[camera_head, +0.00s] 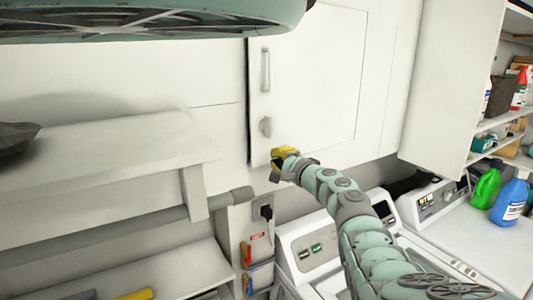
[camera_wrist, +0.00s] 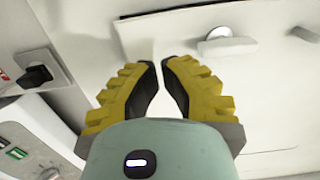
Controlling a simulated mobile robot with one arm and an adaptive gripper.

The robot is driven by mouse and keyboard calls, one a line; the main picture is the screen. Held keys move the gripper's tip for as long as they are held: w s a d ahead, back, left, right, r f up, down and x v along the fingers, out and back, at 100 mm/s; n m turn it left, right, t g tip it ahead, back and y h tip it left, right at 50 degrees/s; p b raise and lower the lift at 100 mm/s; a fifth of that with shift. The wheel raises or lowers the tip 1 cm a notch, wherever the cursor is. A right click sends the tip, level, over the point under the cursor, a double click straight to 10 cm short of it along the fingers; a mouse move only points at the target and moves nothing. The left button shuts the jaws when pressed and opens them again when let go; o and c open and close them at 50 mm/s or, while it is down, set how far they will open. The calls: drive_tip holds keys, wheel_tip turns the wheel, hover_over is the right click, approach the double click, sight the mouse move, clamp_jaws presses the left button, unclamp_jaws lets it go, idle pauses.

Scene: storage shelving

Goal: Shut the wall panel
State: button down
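The wall panel (camera_head: 315,75) is a white door on the wall behind the washing machines, with a bar handle (camera_head: 266,70) and a small knob (camera_head: 265,126) near its left edge. A dark gap runs down that left edge; I cannot tell how far the panel stands out. My gripper (camera_head: 283,152), with yellow fingers, is at the panel's lower left corner, below the knob. In the wrist view my gripper (camera_wrist: 162,66) has its fingertips almost together with nothing between them. The panel (camera_wrist: 185,22) is beyond them, with the knob (camera_wrist: 228,46) up to the right. Contact cannot be told.
A white shelf (camera_head: 110,145) with a grey rail juts out at left. A socket with a black plug (camera_head: 266,212) is below the panel. White machines (camera_head: 315,245) stand below my arm. An open cupboard with bottles is at right, near a green bottle (camera_head: 487,185) and blue bottle (camera_head: 510,200).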

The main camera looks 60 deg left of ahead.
sight(263, 151)
drive_tip(key=shift+s+a+b, duration=0.15)
drive_tip(key=shift+a+b, duration=0.6)
drive_tip(key=shift+a, duration=1.05)
drive_tip(key=shift+a+f+b, duration=0.15)
drive_tip(key=shift+a+b, duration=0.45)
drive_tip(key=shift+b, duration=0.45)
drive_tip(key=shift+a+b, duration=0.3)
drive_tip(key=shift+b, duration=0.05)
drive_tip(key=shift+a, duration=0.1)
